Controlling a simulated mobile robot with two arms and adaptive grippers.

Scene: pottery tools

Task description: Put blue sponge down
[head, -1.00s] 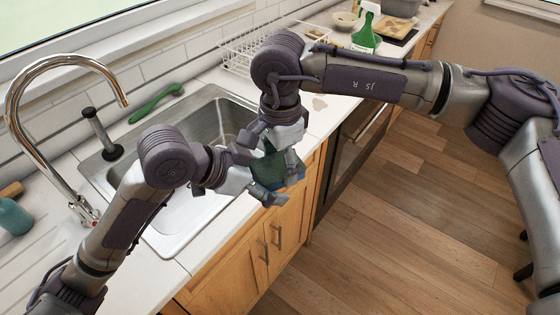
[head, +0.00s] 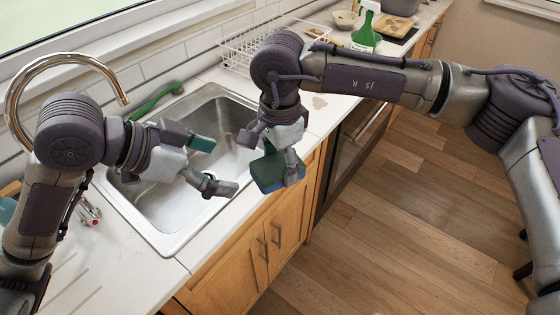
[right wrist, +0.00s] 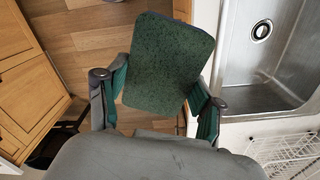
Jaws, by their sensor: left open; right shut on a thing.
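The blue sponge (head: 268,174) has a green scouring side and hangs in my right gripper (head: 282,168), beyond the front edge of the counter by the sink. In the right wrist view the sponge (right wrist: 168,62) shows its green face between the two fingers of the right gripper (right wrist: 160,92). My left gripper (head: 215,166) is open and empty over the sink, to the left of the sponge and apart from it.
The metal sink (head: 172,215) is empty where visible. A chrome faucet (head: 60,62) and a green brush (head: 156,100) are behind it. A white dish rack (head: 250,48), a green spray bottle (head: 366,32) and a bowl (head: 345,19) stand further back. A stain (head: 320,101) marks otherwise bare counter.

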